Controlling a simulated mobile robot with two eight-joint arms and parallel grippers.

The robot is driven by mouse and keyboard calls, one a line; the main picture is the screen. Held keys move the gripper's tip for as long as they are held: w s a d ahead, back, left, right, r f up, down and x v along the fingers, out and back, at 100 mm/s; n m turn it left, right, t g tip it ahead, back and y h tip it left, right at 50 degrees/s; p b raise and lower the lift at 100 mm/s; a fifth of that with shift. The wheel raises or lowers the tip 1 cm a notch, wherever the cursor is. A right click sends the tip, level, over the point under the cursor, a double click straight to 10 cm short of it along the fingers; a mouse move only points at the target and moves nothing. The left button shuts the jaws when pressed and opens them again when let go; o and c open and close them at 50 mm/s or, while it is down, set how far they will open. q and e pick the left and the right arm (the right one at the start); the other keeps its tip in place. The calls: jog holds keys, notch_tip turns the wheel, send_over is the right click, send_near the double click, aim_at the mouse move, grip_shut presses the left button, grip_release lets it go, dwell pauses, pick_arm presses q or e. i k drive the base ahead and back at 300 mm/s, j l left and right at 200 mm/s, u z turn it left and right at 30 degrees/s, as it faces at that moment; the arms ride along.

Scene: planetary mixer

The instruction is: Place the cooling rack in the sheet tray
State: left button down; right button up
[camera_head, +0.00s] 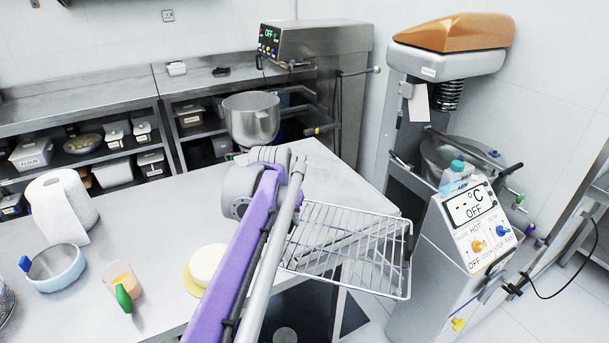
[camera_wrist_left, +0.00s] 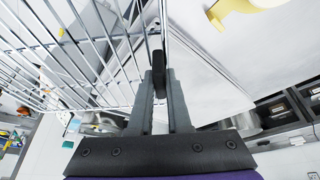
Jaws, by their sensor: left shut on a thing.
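The cooling rack (camera_head: 345,250) is a silver wire grid, held out over the table's right edge and the floor beyond it. Its bars also fill the upper left of the left wrist view (camera_wrist_left: 85,55). In the head view, my purple arm and wrist hide the fingers and part of the rack. I cannot make out a sheet tray in either view. My right gripper is not in view.
On the steel table (camera_head: 330,175) are a paper towel roll (camera_head: 62,205), a blue bowl (camera_head: 56,268), a cup with a green handle (camera_head: 122,285) and a pale round item (camera_head: 207,263). A control unit (camera_head: 470,235) stands right of the rack. The table's back right is clear.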

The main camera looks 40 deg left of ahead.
aim_at(306, 182)
jog(key=i+j, duration=0.25)
jog(key=j, duration=0.15)
jog(key=i+j, duration=0.5)
jog(key=j, duration=0.25)
